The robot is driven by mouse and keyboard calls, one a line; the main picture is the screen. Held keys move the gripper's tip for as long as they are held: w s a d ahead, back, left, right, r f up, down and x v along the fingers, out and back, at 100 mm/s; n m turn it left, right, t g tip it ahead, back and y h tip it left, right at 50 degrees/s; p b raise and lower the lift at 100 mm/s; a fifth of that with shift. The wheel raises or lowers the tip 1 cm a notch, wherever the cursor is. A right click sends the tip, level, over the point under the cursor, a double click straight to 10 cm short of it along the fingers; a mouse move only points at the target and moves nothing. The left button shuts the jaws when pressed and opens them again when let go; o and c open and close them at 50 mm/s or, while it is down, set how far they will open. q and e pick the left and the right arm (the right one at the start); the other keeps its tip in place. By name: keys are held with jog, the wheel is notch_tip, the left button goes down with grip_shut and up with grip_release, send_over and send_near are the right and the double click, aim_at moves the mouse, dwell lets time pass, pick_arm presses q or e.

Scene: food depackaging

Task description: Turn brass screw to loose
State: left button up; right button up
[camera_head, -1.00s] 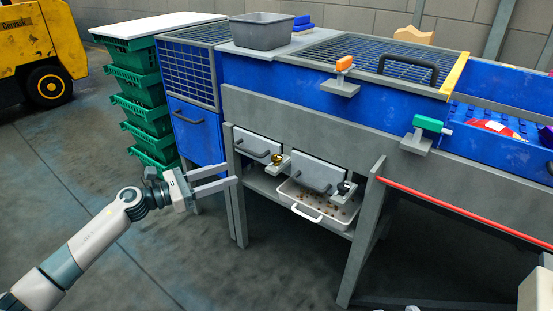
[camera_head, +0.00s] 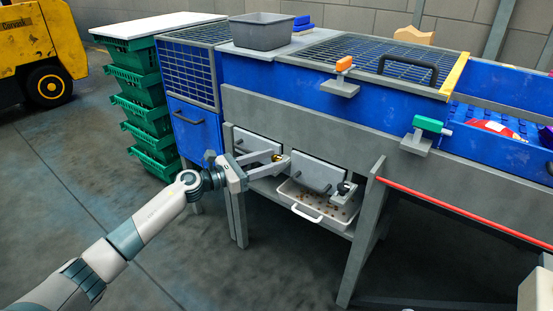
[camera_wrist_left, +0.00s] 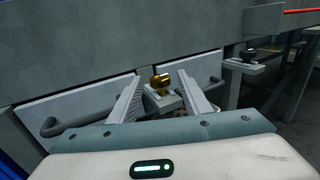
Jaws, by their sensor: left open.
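The brass screw (camera_head: 277,158) sits on a small grey bracket by the left drawer front, low on the machine. In the left wrist view the brass screw (camera_wrist_left: 161,82) shows upright on its pale block (camera_wrist_left: 163,101), ahead of and between my fingers. My left gripper (camera_head: 281,158) is open, its fingertips close around the screw's place; in the wrist view the left gripper (camera_wrist_left: 155,88) shows a gap on both sides of the screw. I cannot tell whether either finger touches it. My right gripper does not show.
A dark screw (camera_head: 345,187) sits on a similar bracket to the right, also in the wrist view (camera_wrist_left: 248,54). The left drawer front (camera_head: 254,143) and right drawer front (camera_head: 316,174) are close by. A white tray (camera_head: 304,212) lies below. Green crates (camera_head: 152,115) stand left.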

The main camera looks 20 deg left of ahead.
pick_arm(q)
jog(key=shift+x, duration=0.9)
jog(key=shift+w+d, duration=0.2)
jog(key=shift+w, duration=0.05)
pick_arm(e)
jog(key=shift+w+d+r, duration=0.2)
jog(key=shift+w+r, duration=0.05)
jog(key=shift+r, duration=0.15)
pick_arm(q)
jog(key=c, duration=1)
jog(key=shift+c, duration=0.2)
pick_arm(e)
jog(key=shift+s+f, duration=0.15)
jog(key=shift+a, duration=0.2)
